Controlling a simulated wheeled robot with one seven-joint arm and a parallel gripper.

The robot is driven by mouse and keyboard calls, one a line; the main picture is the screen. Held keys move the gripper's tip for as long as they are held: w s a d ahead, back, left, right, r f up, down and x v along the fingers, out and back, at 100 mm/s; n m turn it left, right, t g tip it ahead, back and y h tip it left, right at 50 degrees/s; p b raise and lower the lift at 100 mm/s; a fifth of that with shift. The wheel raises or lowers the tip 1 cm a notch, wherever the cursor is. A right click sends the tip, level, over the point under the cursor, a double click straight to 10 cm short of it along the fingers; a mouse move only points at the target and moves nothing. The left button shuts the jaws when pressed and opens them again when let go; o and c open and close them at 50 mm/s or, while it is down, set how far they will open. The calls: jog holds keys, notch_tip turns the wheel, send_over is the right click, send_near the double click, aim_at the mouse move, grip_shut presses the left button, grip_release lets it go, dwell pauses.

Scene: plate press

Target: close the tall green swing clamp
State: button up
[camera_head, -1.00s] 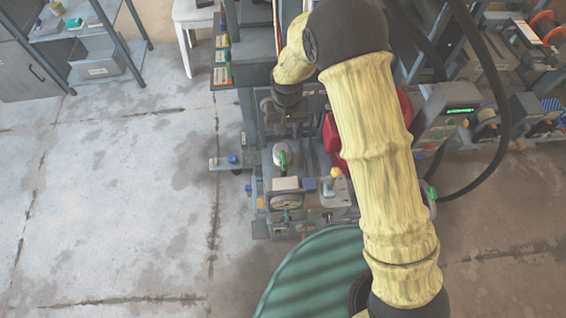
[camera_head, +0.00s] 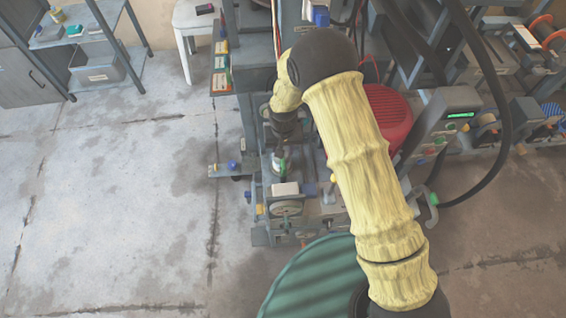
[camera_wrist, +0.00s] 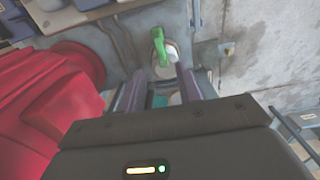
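A green clamp handle (camera_wrist: 160,45) stands on a pale round base (camera_wrist: 171,53) at the top middle of the wrist view, just beyond my fingertips. In the head view, the green clamp (camera_head: 281,165) is small and partly hidden under my wrist. My gripper (camera_wrist: 160,72) is open, with its two purple-grey fingers apart and nothing seen held between them. The clamp lies ahead of the gap between the fingers; I cannot tell whether either finger touches it.
A red ribbed housing (camera_head: 388,118) stands right of my wrist and fills the left of the wrist view (camera_wrist: 45,105). A white block (camera_head: 285,189) and a gauge sit in front of the clamp. Another green-tipped part (camera_head: 433,199) is at right. The concrete floor (camera_head: 120,190) at left is clear.

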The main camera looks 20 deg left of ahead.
aim_at(283, 164)
notch_tip(283, 164, down, 9)
jog(key=shift+f+b, duration=0.2)
jog(key=shift+b, duration=0.2)
jog(key=shift+c, duration=0.4)
grip_shut()
